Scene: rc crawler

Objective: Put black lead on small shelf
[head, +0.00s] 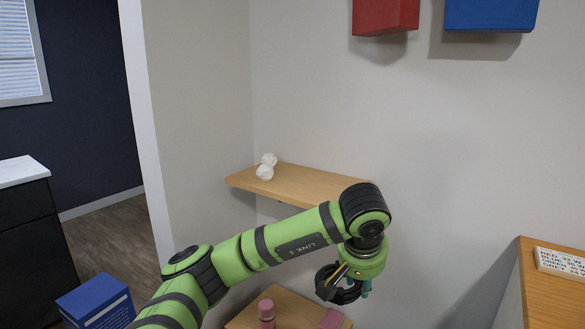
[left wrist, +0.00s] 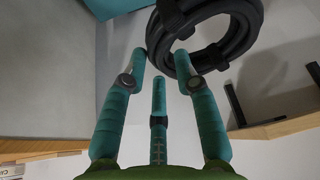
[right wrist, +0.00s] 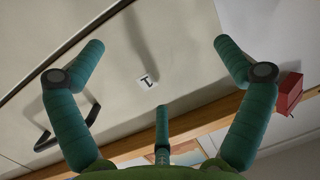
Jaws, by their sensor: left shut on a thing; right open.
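The black lead is a thick coil (head: 349,294). My left gripper (head: 350,284) is shut on it, and the coil hangs in the air in front of the pale wall. In the left wrist view the coil (left wrist: 249,22) sits at the fingertips of the left gripper (left wrist: 163,60). A small wooden wall shelf (head: 315,183) is behind and above the gripper; my arm covers part of its right side. My right gripper (right wrist: 158,48) shows only in the right wrist view, open and with nothing between its fingers.
A white lumpy object (head: 266,167) sits on the shelf's left end. A lower wooden surface (head: 290,308) holds a pink bottle (head: 266,312) and a pink block (head: 331,319). A blue box (head: 98,303) is at lower left. A wooden top (head: 552,299) with a lettered sign (head: 560,262) is at right.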

